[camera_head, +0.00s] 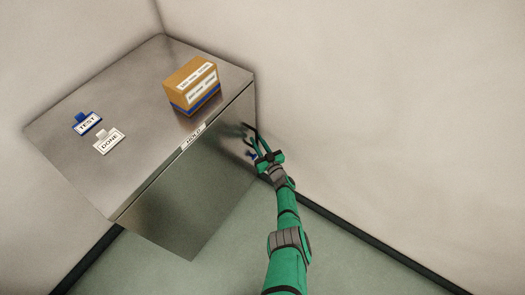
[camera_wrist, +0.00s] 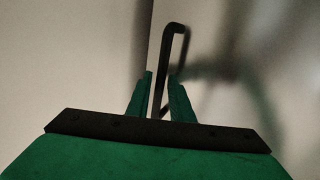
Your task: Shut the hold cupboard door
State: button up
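The metal hold cupboard (camera_head: 190,195) stands in the corner, with a white HOLD label (camera_head: 193,137) at its top front edge. Its door is the shiny front face, which looks close to flush with the body; I cannot tell whether a small gap remains. A black bar handle (camera_wrist: 174,45) shows in the wrist view, upright with a bent top. My gripper (camera_head: 257,143) is at the right end of the front face. In the wrist view its two green fingers (camera_wrist: 161,92) stand apart, one on each side of the handle's line. Contact with the handle is unclear.
On the cupboard top (camera_head: 75,150) are an orange-brown box (camera_head: 190,82) with white labels, a blue TEST tag (camera_head: 87,123) and a white DONE tag (camera_head: 109,140). A wall (camera_head: 390,110) is close on the right. The green floor (camera_head: 150,275) in front is clear.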

jog(key=v, duration=1)
dwell(0.3)
jog(key=shift+s+a, duration=0.1)
dwell(0.4)
